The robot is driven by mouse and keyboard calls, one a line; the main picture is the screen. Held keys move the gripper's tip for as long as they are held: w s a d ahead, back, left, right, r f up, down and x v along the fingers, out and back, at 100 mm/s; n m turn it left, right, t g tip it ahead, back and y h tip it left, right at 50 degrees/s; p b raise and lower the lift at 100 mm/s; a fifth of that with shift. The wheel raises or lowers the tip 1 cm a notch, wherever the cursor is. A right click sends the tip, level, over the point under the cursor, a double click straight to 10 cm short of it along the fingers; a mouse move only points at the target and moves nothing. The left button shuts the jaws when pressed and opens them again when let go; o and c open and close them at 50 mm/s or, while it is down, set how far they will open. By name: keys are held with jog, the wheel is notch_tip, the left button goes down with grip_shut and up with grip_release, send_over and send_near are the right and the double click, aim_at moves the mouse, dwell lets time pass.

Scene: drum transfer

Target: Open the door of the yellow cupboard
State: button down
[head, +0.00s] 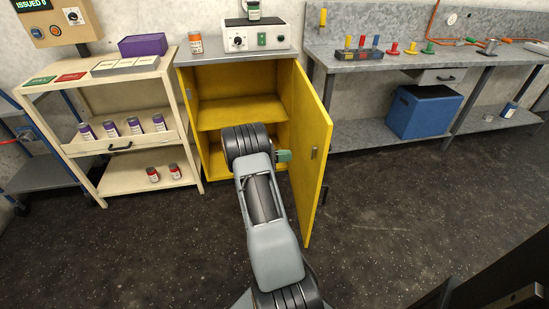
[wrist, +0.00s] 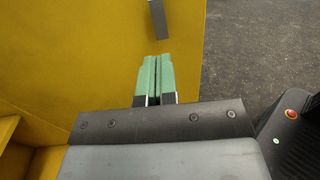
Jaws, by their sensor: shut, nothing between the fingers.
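The yellow cupboard (head: 192,88) stands below a grey top, with an empty shelf (head: 240,113) inside. Its yellow door (head: 309,150) is swung wide open to the right, its free edge toward me. A small grey handle (head: 314,153) is on the door's outer face. My gripper (head: 285,156) is in front of the cupboard opening, on the inner side of the door. In the wrist view the green fingers (wrist: 157,75) are shut together and empty, pointing toward the yellow door panel (wrist: 90,50). A grey metal piece (wrist: 159,18) shows on the yellow panel; touching contact cannot be told.
A cream shelf cart (head: 110,85) with bottles stands left. A grey workbench (head: 430,62) with a blue box (head: 423,111) under it is right. A white device (head: 256,38) and an orange-labelled jar (head: 196,43) stand on the cupboard top. The dark floor (head: 400,220) at right is clear.

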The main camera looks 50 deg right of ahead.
jog(key=x, duration=0.7)
jog(key=shift+b, duration=0.3)
